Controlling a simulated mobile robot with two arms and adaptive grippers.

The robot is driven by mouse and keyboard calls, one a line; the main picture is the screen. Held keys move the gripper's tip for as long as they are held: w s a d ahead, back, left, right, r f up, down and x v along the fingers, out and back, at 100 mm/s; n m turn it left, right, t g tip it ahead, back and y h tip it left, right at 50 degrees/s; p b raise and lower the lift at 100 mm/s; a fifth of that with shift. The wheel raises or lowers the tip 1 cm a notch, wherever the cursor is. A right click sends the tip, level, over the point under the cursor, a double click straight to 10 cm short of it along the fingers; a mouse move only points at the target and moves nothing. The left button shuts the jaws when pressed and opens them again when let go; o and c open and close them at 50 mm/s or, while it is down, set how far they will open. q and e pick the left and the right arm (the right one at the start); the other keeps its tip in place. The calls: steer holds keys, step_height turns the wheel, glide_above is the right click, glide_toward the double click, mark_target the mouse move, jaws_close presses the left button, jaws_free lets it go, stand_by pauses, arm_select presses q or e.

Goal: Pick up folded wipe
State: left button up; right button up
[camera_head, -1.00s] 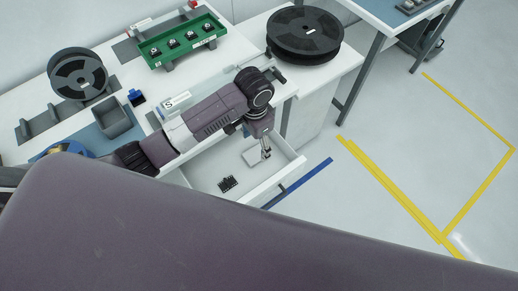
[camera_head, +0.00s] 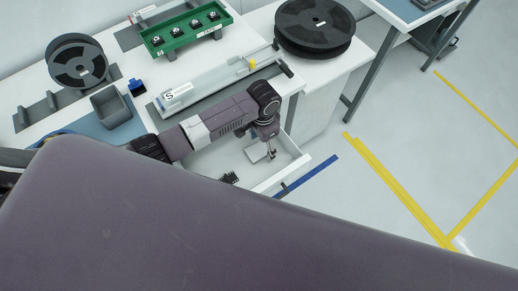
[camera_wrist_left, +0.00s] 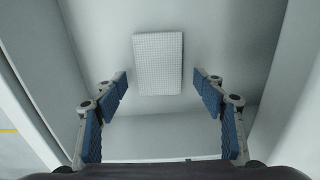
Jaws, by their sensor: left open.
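The folded wipe (camera_wrist_left: 158,63) is a pale, grid-textured rectangle lying flat on the drawer floor in the left wrist view. It also shows in the head view as a light grey patch (camera_head: 255,153) inside the open drawer (camera_head: 297,164). My left gripper (camera_wrist_left: 160,88) is open, its blue-padded fingers spread wide to either side of the wipe's near end in the picture. Nothing is between the fingers, and I cannot tell the height gap. In the head view, the left gripper (camera_head: 271,154) points down into the drawer beside the wipe. My right gripper is not in view.
A small black part (camera_head: 229,178) lies in the drawer. On the bench are a green tray (camera_head: 185,36), a grey bin (camera_head: 111,107), a long white fixture (camera_head: 215,80) and black reels (camera_head: 314,27). The drawer walls stand close around my left gripper.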

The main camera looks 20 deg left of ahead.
arm_select(q)
steer(key=shift+s+f, duration=0.1)
steer(key=shift+f, duration=0.35)
steer(key=c, duration=0.8)
steer(key=shift+c, duration=0.2)
